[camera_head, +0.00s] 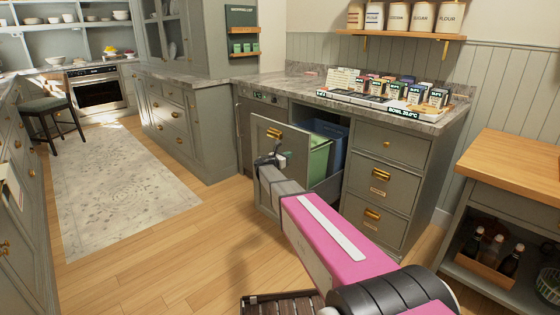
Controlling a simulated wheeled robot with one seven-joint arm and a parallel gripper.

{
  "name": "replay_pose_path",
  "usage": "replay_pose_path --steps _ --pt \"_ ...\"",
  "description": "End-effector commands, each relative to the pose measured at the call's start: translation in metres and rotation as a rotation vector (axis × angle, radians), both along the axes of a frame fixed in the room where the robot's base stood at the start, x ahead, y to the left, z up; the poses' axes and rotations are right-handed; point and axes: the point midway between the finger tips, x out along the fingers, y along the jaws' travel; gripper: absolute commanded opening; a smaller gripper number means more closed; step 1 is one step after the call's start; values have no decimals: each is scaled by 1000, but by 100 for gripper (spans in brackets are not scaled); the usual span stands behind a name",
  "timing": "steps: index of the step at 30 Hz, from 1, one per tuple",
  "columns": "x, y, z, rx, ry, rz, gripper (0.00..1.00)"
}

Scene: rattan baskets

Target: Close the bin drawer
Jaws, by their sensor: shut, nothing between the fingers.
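The bin drawer (264,134) stands pulled out from under the grey stone counter. Its panelled grey-green front has a brass handle near the top. A green bin (318,160) and a dark blue bin (335,143) show inside it, behind the front. My gripper (271,158) is shut and empty, at the outer side of the drawer front, below the handle. I cannot tell whether it touches the panel. My pink and grey arm reaches in from the lower right and hides the lower part of the drawer front.
A fixed cabinet with brass-handled drawers (381,147) stands to the right of the bin drawer. The counter above (290,84) holds several small labelled packs. A wooden-topped cart (520,165) stands at the far right. Wooden floor to the left is clear, with a pale rug (125,185).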

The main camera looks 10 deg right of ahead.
Motion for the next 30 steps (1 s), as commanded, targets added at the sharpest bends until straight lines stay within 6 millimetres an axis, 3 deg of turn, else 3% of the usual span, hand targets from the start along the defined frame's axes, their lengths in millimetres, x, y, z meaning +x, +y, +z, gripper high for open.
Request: replay_pose_path --steps 30 --pt "118 -158 0 1 -1 -1 0"
